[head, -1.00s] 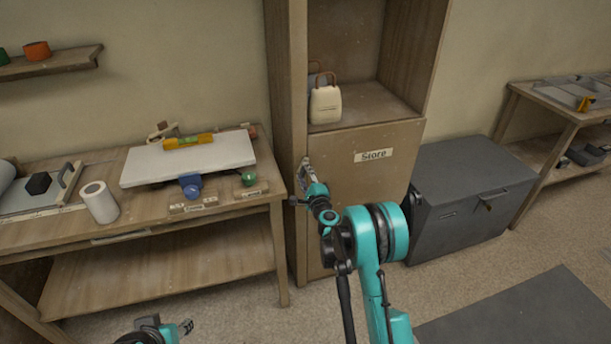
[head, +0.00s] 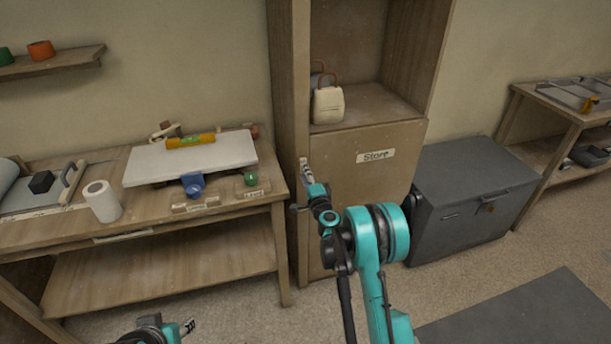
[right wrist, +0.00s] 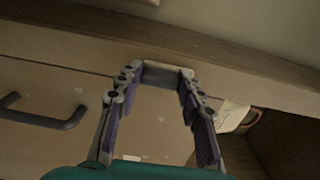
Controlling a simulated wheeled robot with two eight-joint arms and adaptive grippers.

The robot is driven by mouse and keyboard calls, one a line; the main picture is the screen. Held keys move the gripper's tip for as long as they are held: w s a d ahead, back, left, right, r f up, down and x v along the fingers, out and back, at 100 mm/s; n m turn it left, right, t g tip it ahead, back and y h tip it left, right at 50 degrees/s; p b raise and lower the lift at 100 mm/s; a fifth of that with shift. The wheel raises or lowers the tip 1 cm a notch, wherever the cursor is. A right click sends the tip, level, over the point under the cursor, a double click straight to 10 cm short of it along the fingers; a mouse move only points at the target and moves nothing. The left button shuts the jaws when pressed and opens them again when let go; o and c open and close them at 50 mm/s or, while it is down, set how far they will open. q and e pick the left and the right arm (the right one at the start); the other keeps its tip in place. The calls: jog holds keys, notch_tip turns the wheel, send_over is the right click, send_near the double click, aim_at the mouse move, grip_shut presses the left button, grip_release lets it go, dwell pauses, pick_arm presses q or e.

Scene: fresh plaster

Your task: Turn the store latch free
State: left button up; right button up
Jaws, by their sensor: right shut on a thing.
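The store cabinet's closed lower door (head: 375,200) carries a "Store" label (head: 376,156). My right gripper (head: 305,172) is at the door's upper left edge, beside the cabinet's left side post. In the right wrist view its fingers (right wrist: 165,80) reach up to a grey piece (right wrist: 163,68) between their tips, which looks like the store latch; the gripper is shut on it. The latch is mostly hidden by the gripper in the head view. A dark bar handle (right wrist: 45,115) shows on the door at the left of the wrist view. My left gripper (head: 187,327) is low, away from the cabinet; its jaws are too small to judge.
A cream container (head: 328,105) stands in the open compartment above the door. A grey chest (head: 465,190) stands right of the cabinet. A workbench (head: 235,209) with a white board (head: 190,158) is at the left. The floor in front of the cabinet shows bare.

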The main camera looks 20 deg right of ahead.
jog(key=o, duration=1.2)
jog(key=shift+c, duration=0.2)
jog(key=s, duration=1.2)
jog(key=shift+d, duration=0.15)
